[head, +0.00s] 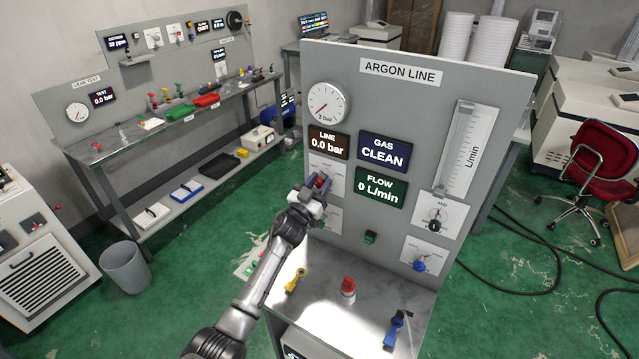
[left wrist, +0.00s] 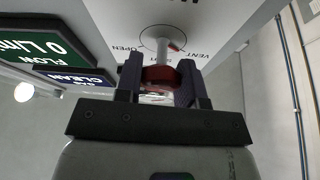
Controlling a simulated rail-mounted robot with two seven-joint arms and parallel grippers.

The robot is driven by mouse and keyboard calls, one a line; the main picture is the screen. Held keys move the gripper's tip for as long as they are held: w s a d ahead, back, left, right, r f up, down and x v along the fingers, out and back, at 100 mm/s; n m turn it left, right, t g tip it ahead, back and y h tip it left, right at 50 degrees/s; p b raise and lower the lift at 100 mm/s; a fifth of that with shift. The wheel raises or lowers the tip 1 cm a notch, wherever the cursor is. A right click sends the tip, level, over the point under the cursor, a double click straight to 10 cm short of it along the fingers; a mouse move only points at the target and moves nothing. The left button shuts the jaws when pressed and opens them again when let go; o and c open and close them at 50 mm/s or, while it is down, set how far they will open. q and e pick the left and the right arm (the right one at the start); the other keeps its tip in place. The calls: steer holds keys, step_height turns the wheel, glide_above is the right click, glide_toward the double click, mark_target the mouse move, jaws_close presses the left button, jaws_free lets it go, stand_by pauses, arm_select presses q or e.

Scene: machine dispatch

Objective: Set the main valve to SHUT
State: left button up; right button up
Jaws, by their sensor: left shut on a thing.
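The argon line panel (head: 450,85) stands in front of me. A red valve handle (head: 321,181) sits on a white dial plate (head: 335,168) below the LINE display (head: 329,142), which reads 0.0 bar. My left gripper (head: 316,192) is at this handle. In the left wrist view, the red handle (left wrist: 161,77) on its pale stem is between the fingers of my left gripper (left wrist: 160,90), which is shut on it. OPEN and VENT are readable on the plate (left wrist: 200,22); a third label is partly hidden by the handle. My right gripper is out of view.
A gauge (head: 327,102) is above, with GAS CLEAN (head: 384,150) and FLOW 0 L/min (head: 381,188) displays at right. More knobs (head: 436,225) (head: 419,264) are on the panel's right. The shelf below holds a yellow tool (head: 296,281), a red-topped piece (head: 348,288) and a blue tool (head: 394,330).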

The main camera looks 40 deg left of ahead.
arm_select(q)
steer(key=m+h, duration=0.2)
steer(key=m, duration=0.1)
steer(key=m+h, duration=0.1)
steer(key=m, duration=0.1)
steer(key=m+g+h+p, duration=0.1)
steer(key=m, duration=0.2)
steer(key=m+g+h+p, duration=0.1)
steer(key=m+h, duration=0.1)
steer(key=m, duration=0.3)
steer(key=shift+p, duration=0.35)
steer(key=shift+m+g, duration=0.3)
steer(key=shift+m, duration=0.6)
steer(key=shift+p, duration=0.3)
steer(key=o, duration=0.9)
steer(key=shift+s, duration=0.1)
